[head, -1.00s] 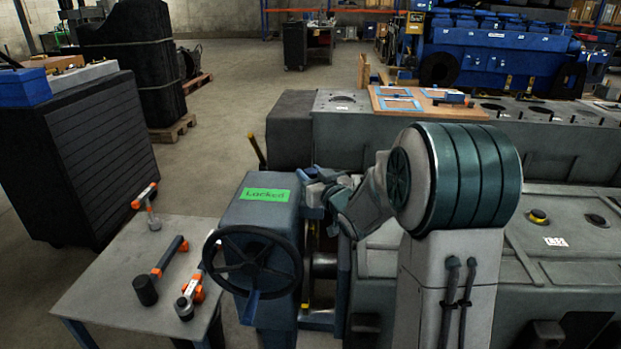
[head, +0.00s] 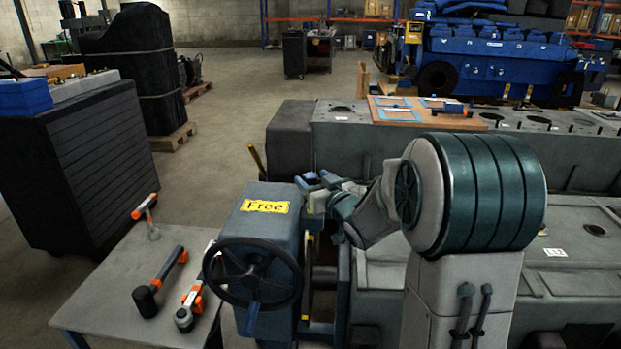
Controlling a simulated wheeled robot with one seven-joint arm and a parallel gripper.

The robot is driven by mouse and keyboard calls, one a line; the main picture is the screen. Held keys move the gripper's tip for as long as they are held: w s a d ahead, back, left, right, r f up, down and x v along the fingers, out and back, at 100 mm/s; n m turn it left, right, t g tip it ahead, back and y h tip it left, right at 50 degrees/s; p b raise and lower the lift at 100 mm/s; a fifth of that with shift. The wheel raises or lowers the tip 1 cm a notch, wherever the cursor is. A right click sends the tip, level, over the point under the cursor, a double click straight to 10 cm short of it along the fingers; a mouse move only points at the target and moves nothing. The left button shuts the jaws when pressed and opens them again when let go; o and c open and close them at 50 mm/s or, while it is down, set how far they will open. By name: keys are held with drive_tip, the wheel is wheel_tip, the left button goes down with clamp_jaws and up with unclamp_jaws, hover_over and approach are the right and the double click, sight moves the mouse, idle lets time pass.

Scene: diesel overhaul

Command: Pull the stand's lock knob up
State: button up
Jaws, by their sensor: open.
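The blue-grey stand (head: 262,227) is at the centre left, with a black handwheel (head: 252,272) on its front. A yellow label reading "Free" (head: 265,206) is on its top. My gripper (head: 308,184) is at the stand's upper right edge, behind its top corner. Its fingers are small in view and partly hidden by my wrist and the stand. I cannot make out the lock knob. Whether the gripper touches the knob cannot be told.
A grey table (head: 110,300) with an orange-black mallet (head: 160,282) and other orange-handled tools stands at the left. A big grey engine block (head: 560,265) lies to the right. A dark cabinet (head: 80,165) is at the far left, with open floor behind.

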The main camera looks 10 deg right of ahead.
drive_tip(key=v, duration=1.1)
drive_tip(key=shift+s, duration=0.4)
drive_tip(key=shift+d+r, duration=0.1)
drive_tip(key=s+a+m+g+h+p, duration=0.1)
drive_tip(key=s+a+g+h+p, duration=0.1)
drive_tip(key=s+g+p, duration=0.2)
drive_tip(key=s+a+r+m+g+h+p, duration=0.1)
drive_tip(key=s+g+p, duration=0.4)
drive_tip(key=s+g, duration=0.5)
drive_tip(key=s+a+m+h, duration=0.1)
drive_tip(key=s+a+h, duration=0.1)
drive_tip(key=s, duration=0.7)
drive_tip(key=shift+s+g, duration=0.2)
drive_tip(key=shift+g, duration=0.1)
drive_tip(key=shift+r, duration=0.15)
